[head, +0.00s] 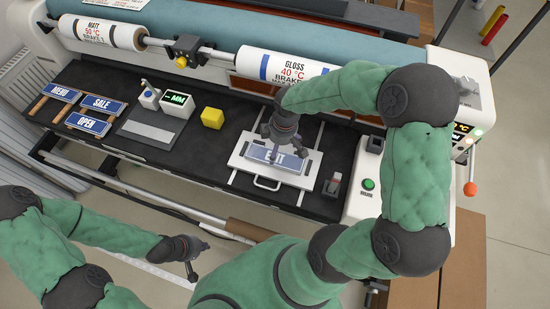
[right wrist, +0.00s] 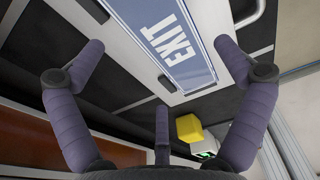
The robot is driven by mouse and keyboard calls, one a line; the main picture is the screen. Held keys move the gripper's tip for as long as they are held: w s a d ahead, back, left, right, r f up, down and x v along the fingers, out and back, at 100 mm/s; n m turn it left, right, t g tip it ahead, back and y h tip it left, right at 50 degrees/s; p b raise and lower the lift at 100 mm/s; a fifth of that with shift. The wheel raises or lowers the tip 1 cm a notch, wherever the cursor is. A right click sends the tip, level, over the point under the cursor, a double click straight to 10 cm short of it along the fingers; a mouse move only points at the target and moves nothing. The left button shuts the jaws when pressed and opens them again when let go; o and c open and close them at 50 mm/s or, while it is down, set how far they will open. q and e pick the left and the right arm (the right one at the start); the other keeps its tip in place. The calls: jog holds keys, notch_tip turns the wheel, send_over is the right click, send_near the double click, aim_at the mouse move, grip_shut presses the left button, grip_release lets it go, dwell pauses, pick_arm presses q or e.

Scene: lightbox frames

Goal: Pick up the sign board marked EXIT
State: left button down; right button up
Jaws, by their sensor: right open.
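The EXIT sign board (head: 262,154) is a blue panel with white letters, lying on a white board (head: 308,178) on the black work surface. It also shows in the right wrist view (right wrist: 187,52). My right gripper (head: 280,140) is over the sign in the head view and hides part of it. In the right wrist view its fingers (right wrist: 160,60) are spread wide with nothing between them, and the sign lies beyond them. My left gripper (head: 191,268) hangs empty in front of the machine, well away from the sign; its finger opening is too small to judge.
Signs marked MENU (head: 61,93), SALE (head: 102,103) and OPEN (head: 87,124) lie at the left. A yellow block (head: 212,118) and an MM gauge (head: 177,102) stand left of the white board. Rollers (head: 285,68) run behind; a green button (head: 369,184) is at right.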

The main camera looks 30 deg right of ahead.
aim_at(285, 161)
notch_tip(285, 161, down, 4)
jog(key=shift+a+r+b, duration=0.15)
jog(key=shift+b, duration=0.25)
jog(key=c, duration=1.2)
jog(key=shift+r, duration=0.15)
